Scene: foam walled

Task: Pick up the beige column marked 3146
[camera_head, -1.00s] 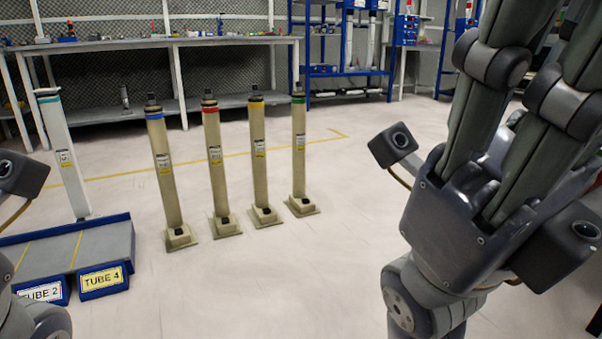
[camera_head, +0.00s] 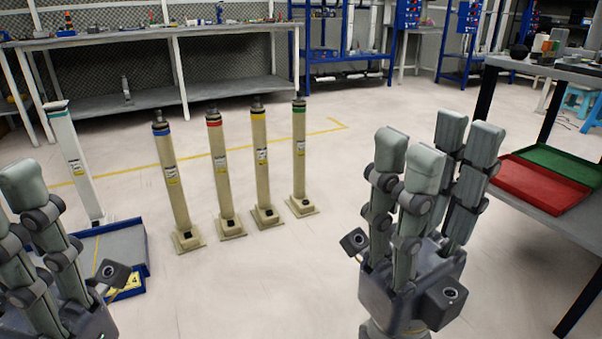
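Four beige columns stand upright in a row on the floor, each on a square foot. They have a blue band (camera_head: 175,188), a red band (camera_head: 221,172), a yellow band (camera_head: 262,170) and a green band (camera_head: 299,160). Each has a small label, but the numbers are too small to read, so I cannot tell which is 3146. My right gripper (camera_head: 437,150) is at the right of the view, fingers up and spread, open and empty, well apart from the columns. My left gripper (camera_head: 28,205) is partly cut off at the lower left; its opening is unclear.
A white column (camera_head: 75,165) stands on a blue-edged grey platform (camera_head: 128,245) at the left, partly behind my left gripper. A table (camera_head: 535,190) with red and green trays stands at the right. A workbench (camera_head: 110,42) runs along the back. Floor before the columns is clear.

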